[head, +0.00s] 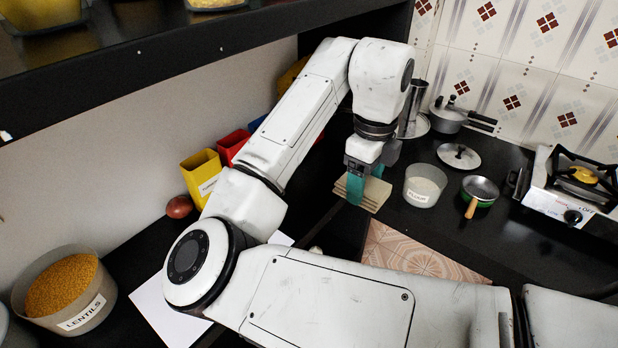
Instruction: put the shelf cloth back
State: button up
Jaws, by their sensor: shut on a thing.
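A folded beige cloth (374,196), which looks like the shelf cloth, is in my gripper (358,186) in the head view. The teal fingers are shut on it, with the layered edges of the folds showing. It appears to be held near the black counter's inner edge, left of the flour container. I cannot tell whether it touches the counter. A black shelf (190,60) runs across the upper left, above the arm.
A flour container (424,186), a green pan (480,190), a lid (458,156) and a stove (572,185) stand at right. Yellow (201,176) and red (233,146) containers, an onion (179,207) and a lentils tub (90,317) stand at left. Patterned floor (425,258) shows below.

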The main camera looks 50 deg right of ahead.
jog(key=p, duration=0.1)
send_over(311, 193)
jog(key=shift+s+f, duration=0.15)
jog(key=shift+f, duration=0.4)
jog(key=shift+s+f, duration=0.15)
jog(key=shift+f, duration=0.4)
jog(key=shift+f+p, duration=0.55)
jog(key=shift+f, duration=1.3)
jog(key=shift+w+f+p, duration=0.15)
jog(key=shift+f+p, duration=0.15)
jog(key=shift+p, duration=0.05)
jog(key=shift+w+f, duration=0.1)
jog(key=shift+f, duration=0.2)
jog(key=shift+f, duration=0.1)
jog(key=o, duration=1)
